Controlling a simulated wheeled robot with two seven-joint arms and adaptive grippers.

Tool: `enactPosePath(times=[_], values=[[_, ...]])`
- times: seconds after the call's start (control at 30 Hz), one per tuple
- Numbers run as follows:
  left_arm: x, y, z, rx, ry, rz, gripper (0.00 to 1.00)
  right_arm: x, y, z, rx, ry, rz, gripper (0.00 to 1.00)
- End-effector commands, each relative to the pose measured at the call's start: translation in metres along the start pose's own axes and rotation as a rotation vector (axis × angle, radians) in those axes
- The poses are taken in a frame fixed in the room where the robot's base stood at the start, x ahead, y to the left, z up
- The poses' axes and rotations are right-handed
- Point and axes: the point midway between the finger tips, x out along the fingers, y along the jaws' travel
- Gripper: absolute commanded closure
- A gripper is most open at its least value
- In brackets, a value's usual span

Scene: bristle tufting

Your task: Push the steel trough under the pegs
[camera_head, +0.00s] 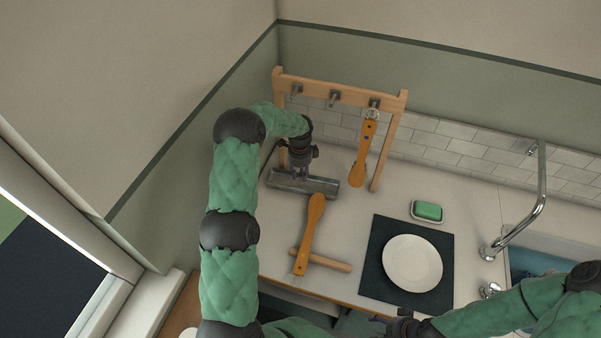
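The steel trough (318,185) is a long grey tray on the counter, in front of the wooden peg rack (337,90) and toward its left side. The rack carries several metal pegs. A wooden brush (364,150) hangs by a ring from the right peg (374,103). My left gripper (301,172) points down at the trough's left part and appears to touch it; its fingertips are too small to read. My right gripper (388,322) is low at the front edge of the counter, away from the trough, its fingers partly cut by dark shapes.
A second wooden brush (311,225) lies across a wooden rod (322,260) in front of the trough. A white plate (412,262) sits on a dark mat (378,236). A green sponge (428,211) lies in a dish. The sink tap (541,190) stands right.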

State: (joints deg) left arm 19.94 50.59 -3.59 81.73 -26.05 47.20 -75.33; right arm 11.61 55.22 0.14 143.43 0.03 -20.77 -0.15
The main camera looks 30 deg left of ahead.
Motion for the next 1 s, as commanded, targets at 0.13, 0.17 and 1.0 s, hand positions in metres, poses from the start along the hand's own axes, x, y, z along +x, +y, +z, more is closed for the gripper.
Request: enactPosePath(times=[0.13,0.17,1.0], values=[[0.016,0.001,0.0,-0.001,0.0,0.003,0.7,0.001,0.001,0.0,0.0,0.0,0.0,0.23],[0.021,0.001,0.0,0.0,0.0,0.004,0.7,0.002,0.001,0.0,0.0,0.0,0.0,0.23],[0.106,0.0,0.0,-0.001,0.0,0.0,0.7,0.007,0.003,0.0,0.0,0.0,0.0,0.23]])
